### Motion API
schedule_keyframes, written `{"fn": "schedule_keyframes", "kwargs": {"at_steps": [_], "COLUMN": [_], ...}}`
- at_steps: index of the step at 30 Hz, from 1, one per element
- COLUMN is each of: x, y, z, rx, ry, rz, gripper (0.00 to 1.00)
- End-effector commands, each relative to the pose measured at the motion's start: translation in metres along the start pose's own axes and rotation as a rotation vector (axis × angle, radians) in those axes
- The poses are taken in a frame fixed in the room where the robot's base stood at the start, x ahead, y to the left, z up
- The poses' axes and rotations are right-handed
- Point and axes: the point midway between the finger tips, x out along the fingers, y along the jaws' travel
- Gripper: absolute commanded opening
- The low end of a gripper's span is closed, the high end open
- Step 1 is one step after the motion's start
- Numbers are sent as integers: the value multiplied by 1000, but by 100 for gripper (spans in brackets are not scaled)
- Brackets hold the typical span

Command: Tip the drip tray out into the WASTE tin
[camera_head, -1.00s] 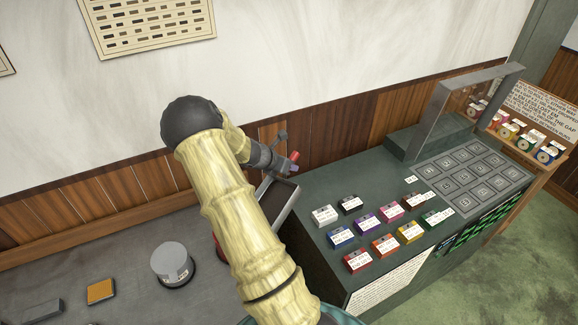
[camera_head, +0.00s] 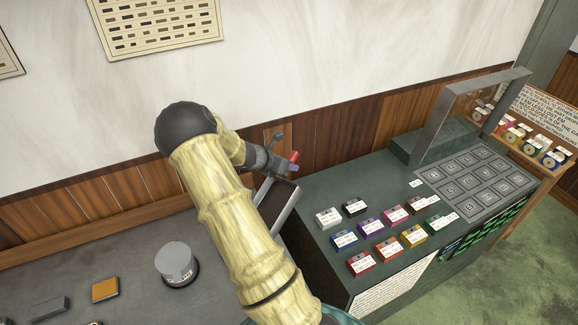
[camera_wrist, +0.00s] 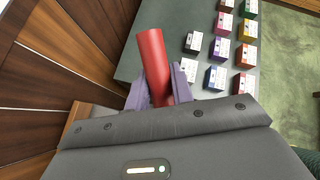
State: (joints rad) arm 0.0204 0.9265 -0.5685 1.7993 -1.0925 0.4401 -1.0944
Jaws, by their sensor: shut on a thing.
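My gripper (camera_head: 284,164) is shut on a red handle (camera_head: 293,157), above the gap at the left end of the green counter. The wrist view shows this red cylinder (camera_wrist: 153,62) between my two purple-grey fingers (camera_wrist: 160,92). A dark tray with a pale metal rim (camera_head: 289,214) shows just below my gripper, partly hidden by my arm. It looks like the drip tray, but its join to the handle is not clear. A grey round tin (camera_head: 176,262) with a small label stands on the grey bench, left of my arm. Its label is too small to read.
Several coloured labelled boxes (camera_head: 387,249) stand on the green counter (camera_head: 325,191). A metal-framed screen (camera_head: 470,110) stands farther right. The panelled wall (camera_head: 110,196) is close behind my gripper.

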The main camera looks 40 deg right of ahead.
Motion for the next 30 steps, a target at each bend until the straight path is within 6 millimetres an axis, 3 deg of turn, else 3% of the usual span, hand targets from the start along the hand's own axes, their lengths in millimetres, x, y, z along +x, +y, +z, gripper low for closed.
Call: {"fn": "schedule_keyframes", "kwargs": {"at_steps": [30], "x": [-13], "y": [3], "z": [4], "rx": [-22], "ry": [-47], "rz": [-30], "gripper": [0]}}
